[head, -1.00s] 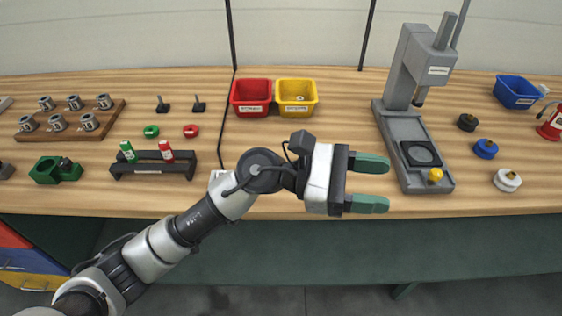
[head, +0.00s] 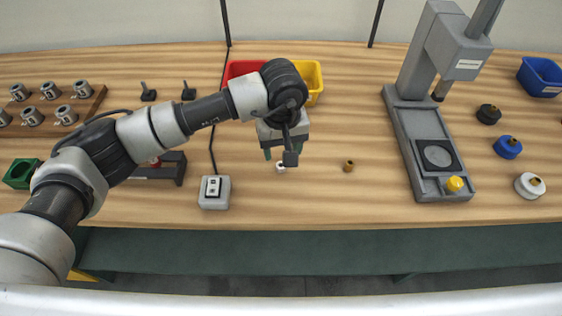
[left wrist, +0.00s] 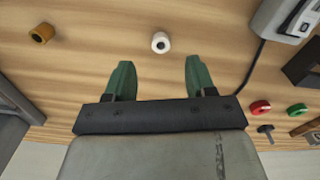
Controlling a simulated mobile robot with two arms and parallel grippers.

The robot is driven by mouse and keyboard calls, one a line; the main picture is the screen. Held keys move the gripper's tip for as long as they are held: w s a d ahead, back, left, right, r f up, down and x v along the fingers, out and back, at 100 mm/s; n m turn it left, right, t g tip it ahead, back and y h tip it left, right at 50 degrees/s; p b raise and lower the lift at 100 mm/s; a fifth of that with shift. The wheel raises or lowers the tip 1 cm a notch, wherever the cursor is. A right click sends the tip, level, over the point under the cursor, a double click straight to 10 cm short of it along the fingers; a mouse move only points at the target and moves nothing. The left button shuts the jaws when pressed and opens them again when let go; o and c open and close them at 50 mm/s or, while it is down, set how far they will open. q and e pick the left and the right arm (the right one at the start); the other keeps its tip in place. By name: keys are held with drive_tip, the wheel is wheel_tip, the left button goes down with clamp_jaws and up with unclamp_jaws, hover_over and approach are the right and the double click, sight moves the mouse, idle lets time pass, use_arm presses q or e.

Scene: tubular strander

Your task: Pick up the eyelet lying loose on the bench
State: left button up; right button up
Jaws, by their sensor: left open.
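A small white ring with a dark hole, which looks like the eyelet (head: 281,168), lies on the wooden bench in front of the red and yellow bins. In the left wrist view the eyelet (left wrist: 160,42) lies just beyond the fingertips, roughly centred between them. My left gripper (head: 279,155) points down over the bench; its green fingers (left wrist: 158,66) are open and empty, apart from the eyelet. Its height above the bench is hard to tell. A small brass-coloured piece with a dark hole (head: 348,166) lies to the right. My right gripper is in neither view.
A grey switch box (head: 214,192) with a cable stands left of the eyelet. A grey press (head: 425,110) stands to the right. The red bin (head: 238,70) and yellow bin (head: 315,82) are behind my arm. Bare bench lies around the eyelet.

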sight(281, 165)
use_arm(q)
drive_tip(key=shift+w+f, duration=0.1)
drive_tip(key=shift+f, duration=0.3)
drive_tip(key=shift+w+f, duration=0.1)
drive_tip(key=shift+f, duration=0.25)
wheel_tip(281, 165, down, 4)
drive_tip(key=shift+a+f+p, duration=0.15)
drive_tip(key=shift+p, duration=0.85)
drive_tip(key=shift+f, duration=0.2)
drive_tip(key=c, duration=1)
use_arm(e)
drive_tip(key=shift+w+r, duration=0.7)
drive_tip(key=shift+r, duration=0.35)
use_arm(q)
drive_tip(key=shift+r, duration=0.15)
